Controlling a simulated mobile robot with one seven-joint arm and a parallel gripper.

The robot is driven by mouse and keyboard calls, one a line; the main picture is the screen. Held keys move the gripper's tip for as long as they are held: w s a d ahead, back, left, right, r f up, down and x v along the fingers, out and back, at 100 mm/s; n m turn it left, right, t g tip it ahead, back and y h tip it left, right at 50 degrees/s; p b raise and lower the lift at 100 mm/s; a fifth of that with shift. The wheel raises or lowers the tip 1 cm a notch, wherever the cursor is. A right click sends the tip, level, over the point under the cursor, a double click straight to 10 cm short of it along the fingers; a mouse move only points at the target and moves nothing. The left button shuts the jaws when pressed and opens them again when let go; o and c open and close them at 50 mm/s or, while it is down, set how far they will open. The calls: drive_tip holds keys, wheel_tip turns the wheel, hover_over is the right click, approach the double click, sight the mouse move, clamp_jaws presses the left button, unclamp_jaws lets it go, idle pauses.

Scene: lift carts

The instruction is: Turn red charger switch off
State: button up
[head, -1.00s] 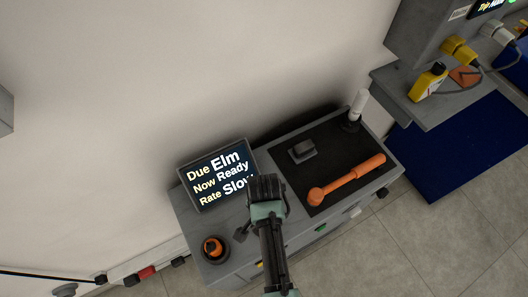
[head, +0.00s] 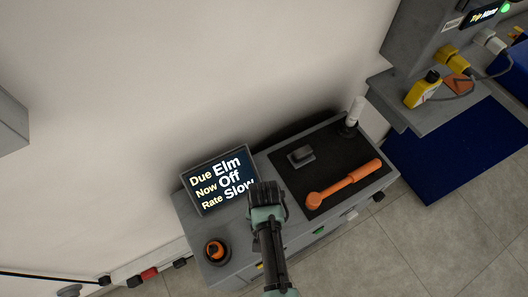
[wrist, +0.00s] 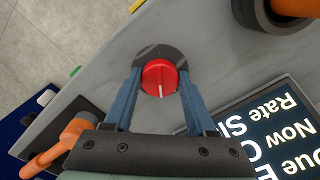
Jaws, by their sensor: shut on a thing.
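The red switch (wrist: 159,76) is a round knob with a white pointer line, on a dark round plate on the grey cart top. In the wrist view its line points toward my palm. My gripper (wrist: 160,70) is shut on the knob, one blue finger on each side. In the head view my gripper (head: 266,196) is over the cart's front part and hides the knob.
An orange button (head: 215,250) sits left on the cart. A black mat (head: 325,150) at right holds an orange wrench-like tool (head: 343,188) and a dark block (head: 300,156). A white cylinder (head: 355,111) stands behind. Another grey station (head: 420,110) stands at upper right.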

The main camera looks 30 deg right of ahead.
drive_tip(key=n+p, duration=0.2)
drive_tip(key=n, duration=0.4)
drive_tip(key=shift+n, duration=0.4)
idle(0.3)
drive_tip(key=o, duration=1.4)
wheel_tip(320, 180, up, 13)
drive_tip(key=shift+p, duration=0.3)
